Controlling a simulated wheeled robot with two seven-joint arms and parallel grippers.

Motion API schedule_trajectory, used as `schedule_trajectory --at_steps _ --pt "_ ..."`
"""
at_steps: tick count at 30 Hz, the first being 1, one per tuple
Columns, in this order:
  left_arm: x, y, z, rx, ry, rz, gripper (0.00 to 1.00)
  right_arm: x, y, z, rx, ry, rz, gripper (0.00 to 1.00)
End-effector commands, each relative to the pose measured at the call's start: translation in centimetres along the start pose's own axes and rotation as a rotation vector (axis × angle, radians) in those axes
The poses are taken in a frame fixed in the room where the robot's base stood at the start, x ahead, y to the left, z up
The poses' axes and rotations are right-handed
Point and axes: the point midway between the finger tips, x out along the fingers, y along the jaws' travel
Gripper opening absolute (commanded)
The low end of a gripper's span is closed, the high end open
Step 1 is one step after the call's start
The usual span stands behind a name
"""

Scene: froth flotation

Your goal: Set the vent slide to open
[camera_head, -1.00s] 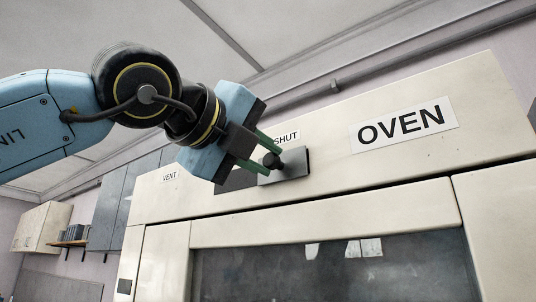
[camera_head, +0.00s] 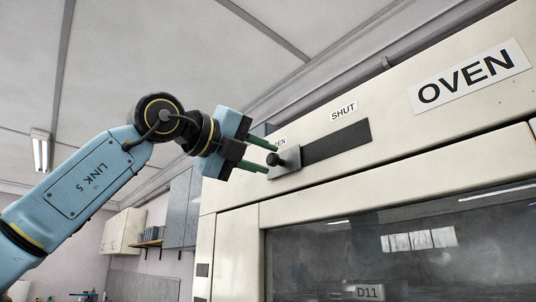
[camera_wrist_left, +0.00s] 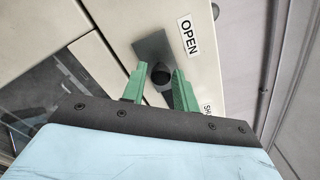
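The vent slide is a grey plate (camera_head: 287,168) with a dark round knob (camera_head: 275,159). It sits at the left end of the dark slot (camera_head: 338,141), under the OPEN label (camera_head: 281,143), which a finger partly hides. The SHUT label (camera_head: 343,111) is above the bare right part of the slot. My left gripper (camera_head: 272,157) is open, its green fingertips apart at either side of the knob. In the left wrist view the plate (camera_wrist_left: 150,47) is beside the OPEN label (camera_wrist_left: 189,36), and gaps show between knob and fingers. My right gripper is not in view.
The slot is in the upper front of the cream oven (camera_head: 235,192), which bears an OVEN sign (camera_head: 468,76). A dark oven window (camera_head: 345,255) is below. Wall cabinets (camera_head: 182,208) and a shelf stand at the back left. The space left of the oven front is clear.

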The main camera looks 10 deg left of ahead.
Motion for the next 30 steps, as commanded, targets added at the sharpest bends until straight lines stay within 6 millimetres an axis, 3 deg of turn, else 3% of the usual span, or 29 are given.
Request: schedule_trajectory --at_steps 3,14,17,30 --pt "0.1 0.0 -0.1 0.0 0.003 -0.001 0.44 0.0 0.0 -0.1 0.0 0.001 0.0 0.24" --pt "-0.5 -0.1 -0.3 0.001 0.005 -0.003 0.44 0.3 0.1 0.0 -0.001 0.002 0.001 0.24" --pt "-1.8 0.1 -0.3 0.001 0.003 -0.003 0.44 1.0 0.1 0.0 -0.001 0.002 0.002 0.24" --pt "-11.1 0.1 -0.2 0.0 0.003 -0.003 0.44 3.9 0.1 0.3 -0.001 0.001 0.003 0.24"
